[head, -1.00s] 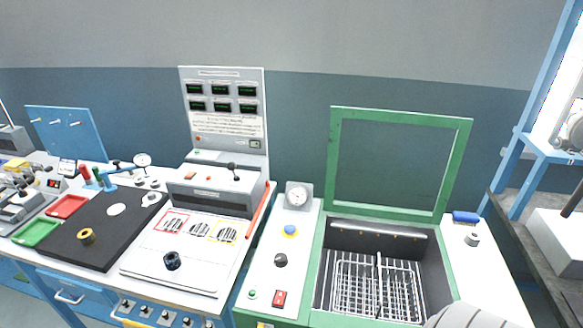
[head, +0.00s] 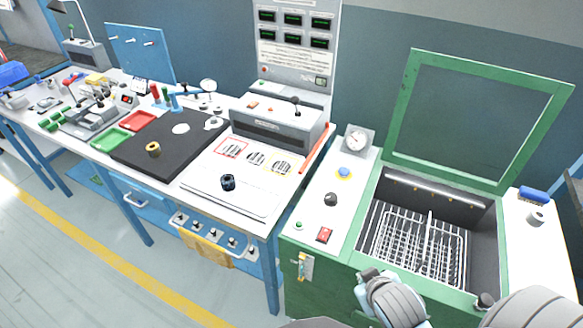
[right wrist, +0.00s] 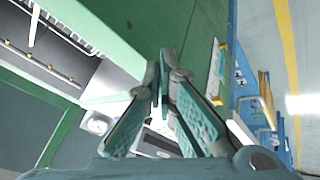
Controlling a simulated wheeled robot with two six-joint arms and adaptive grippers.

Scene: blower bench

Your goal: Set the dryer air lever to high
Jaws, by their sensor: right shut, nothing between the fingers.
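The plate also shows in the right wrist view (right wrist: 213,68), right of the fingers. My right gripper (right wrist: 165,68) is shut and empty beside the green wall, apart from the plate. In the head view my right arm is at the bottom, right of the lever. My left gripper is not in view.
The green machine's lid (head: 485,115) stands open over a wire basket (head: 415,245). Its top panel holds a gauge (head: 357,139), a black knob (head: 330,199) and a red switch (head: 324,234). A workbench (head: 262,215) stands to the left. The floor in front is clear.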

